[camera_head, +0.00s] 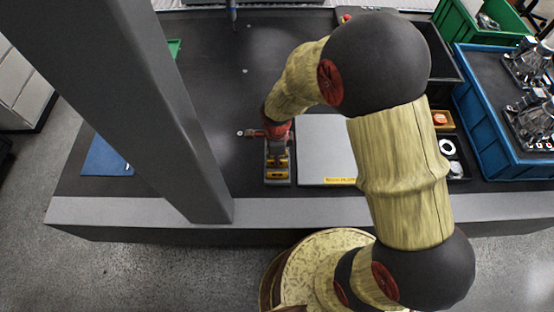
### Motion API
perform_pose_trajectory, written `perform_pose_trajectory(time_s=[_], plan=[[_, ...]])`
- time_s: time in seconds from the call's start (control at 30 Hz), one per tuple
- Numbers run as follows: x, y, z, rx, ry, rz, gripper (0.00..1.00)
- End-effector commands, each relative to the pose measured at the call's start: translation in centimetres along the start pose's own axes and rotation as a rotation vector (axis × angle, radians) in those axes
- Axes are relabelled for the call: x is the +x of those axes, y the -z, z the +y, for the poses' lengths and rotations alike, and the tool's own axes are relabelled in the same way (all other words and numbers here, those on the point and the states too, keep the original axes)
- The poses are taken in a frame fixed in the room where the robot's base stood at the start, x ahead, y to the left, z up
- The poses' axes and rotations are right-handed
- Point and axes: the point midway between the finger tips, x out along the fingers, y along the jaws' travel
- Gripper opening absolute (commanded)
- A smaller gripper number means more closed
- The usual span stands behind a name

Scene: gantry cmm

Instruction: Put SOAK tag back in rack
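A small grey rack (278,181) stands near the front edge of the dark table, left of a light grey plate. Yellow and dark pieces, which look like tags (277,163), sit in it. Their lettering is too small to read, so I cannot tell which is the SOAK tag. My gripper (268,134), with red parts, is at the rack's far end, pointing down. The arm hides much of it. I cannot see whether its fingers are open or hold a tag, or whether it touches the rack.
The light grey plate (322,140) with a yellow label lies right of the rack. A grey column (150,90) rises at left, near a blue sheet (104,158). A blue crate (490,135) with metal parts and a green crate (465,25) stand at right. The table's back left is mostly clear.

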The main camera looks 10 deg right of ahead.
Motion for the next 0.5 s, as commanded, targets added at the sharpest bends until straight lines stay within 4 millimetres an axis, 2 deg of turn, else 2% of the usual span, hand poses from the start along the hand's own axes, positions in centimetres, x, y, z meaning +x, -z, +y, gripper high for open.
perform_pose_trajectory(time_s=[0.17, 0.2, 0.5], plan=[[-0.02, -0.01, -0.01, 0.000, 0.000, 0.000, 0.00], [-0.02, -0.01, -0.01, 0.000, 0.000, 0.000, 0.04], [-0.02, 0.00, -0.01, 0.000, 0.000, 0.000, 0.21]])
